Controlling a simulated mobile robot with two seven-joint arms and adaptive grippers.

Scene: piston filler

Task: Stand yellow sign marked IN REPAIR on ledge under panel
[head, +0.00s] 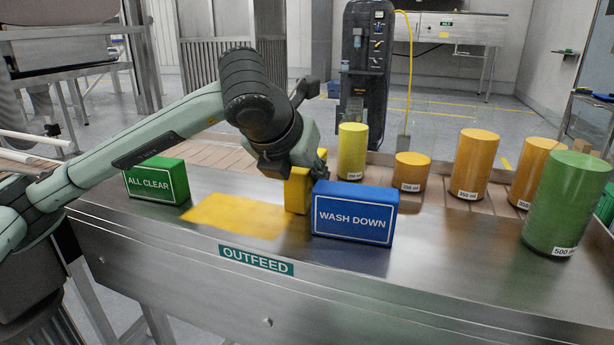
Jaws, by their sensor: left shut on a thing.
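My left gripper (304,172) reaches in from the left, points down and is shut on a yellow block (298,193), which appears to be the yellow sign. The block stands upright at the metal surface, just left of and partly behind the blue WASH DOWN sign. No lettering shows on its visible side, and I cannot tell whether its bottom touches the surface. The dark upright cabinet (365,75) at the back carries small controls; I cannot tell whether it is the panel. No ledge can be made out. My right gripper is out of view.
The OUTFEED table (180,235) holds a green ALL CLEAR sign (155,181) at left and the blue WASH DOWN sign (353,213). Yellow, orange and green cylinders (562,205) stand at right. A flat yellow patch (235,214) lies left of the block.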

